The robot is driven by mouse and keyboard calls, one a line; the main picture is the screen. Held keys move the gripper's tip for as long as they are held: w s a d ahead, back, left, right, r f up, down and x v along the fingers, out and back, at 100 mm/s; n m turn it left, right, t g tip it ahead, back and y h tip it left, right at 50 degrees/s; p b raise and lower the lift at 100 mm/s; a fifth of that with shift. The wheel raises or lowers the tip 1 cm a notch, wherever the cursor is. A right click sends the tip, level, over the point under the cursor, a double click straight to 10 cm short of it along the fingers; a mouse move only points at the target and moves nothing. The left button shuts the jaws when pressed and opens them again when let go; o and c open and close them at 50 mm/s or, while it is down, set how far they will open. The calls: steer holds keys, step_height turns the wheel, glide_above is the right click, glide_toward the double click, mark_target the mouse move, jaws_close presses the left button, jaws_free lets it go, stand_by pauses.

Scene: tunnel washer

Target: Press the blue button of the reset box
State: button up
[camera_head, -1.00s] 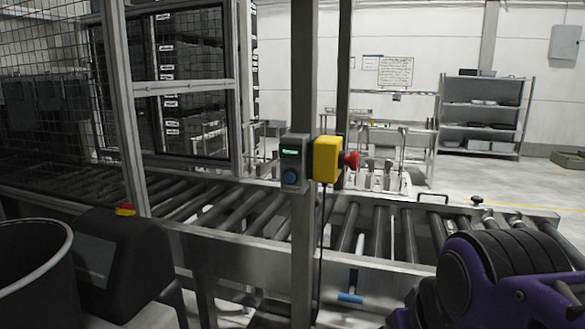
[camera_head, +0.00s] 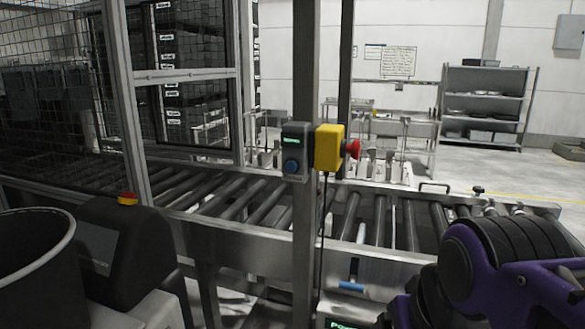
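The reset box (camera_head: 296,141) is a small grey box with a lit green display, fixed to an upright metal post. Its round blue button (camera_head: 291,166) sits on the lower part of its front face and is in plain view. A yellow box (camera_head: 328,147) with a red mushroom button (camera_head: 352,149) is mounted just to the right of the reset box. A purple and black part of my arm fills the lower right corner. My gripper is not in view, so its state does not show.
A roller conveyor (camera_head: 230,241) runs across behind the post (camera_head: 307,60). A mesh guard frame (camera_head: 186,76) stands at the left. A dark bin (camera_head: 35,262) and a black device with a red-topped button (camera_head: 127,199) are at the lower left. Shelving (camera_head: 485,97) stands far right.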

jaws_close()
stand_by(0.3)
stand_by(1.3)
